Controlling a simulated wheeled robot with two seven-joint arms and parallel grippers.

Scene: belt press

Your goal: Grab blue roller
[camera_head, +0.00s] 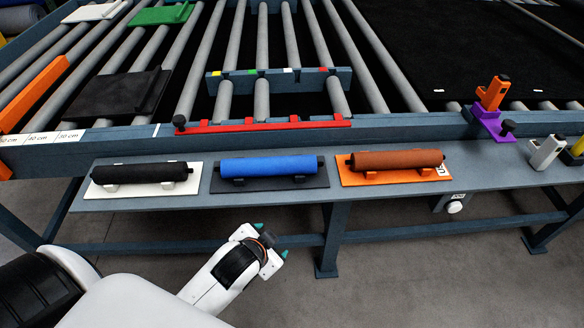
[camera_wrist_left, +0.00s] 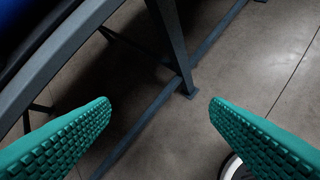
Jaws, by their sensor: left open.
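The blue roller (camera_head: 268,166) lies level on a dark holder (camera_head: 230,186) on the front shelf, in the middle of three rollers. A blue shape at the upper left edge of the left wrist view (camera_wrist_left: 12,52) looks like part of it. My left gripper (camera_head: 271,240) is below and in front of the shelf, apart from the roller. Its two green ribbed fingers (camera_wrist_left: 160,128) are spread with only floor and frame bars between them. My right gripper does not show.
A black roller (camera_head: 140,173) on a white holder lies left, a brown roller (camera_head: 397,160) on an orange holder right. The shelf (camera_head: 204,197) stands on legs with a crossbar (camera_head: 180,245) behind my gripper. A red strip (camera_head: 262,126) runs above the rollers. Floor in front is clear.

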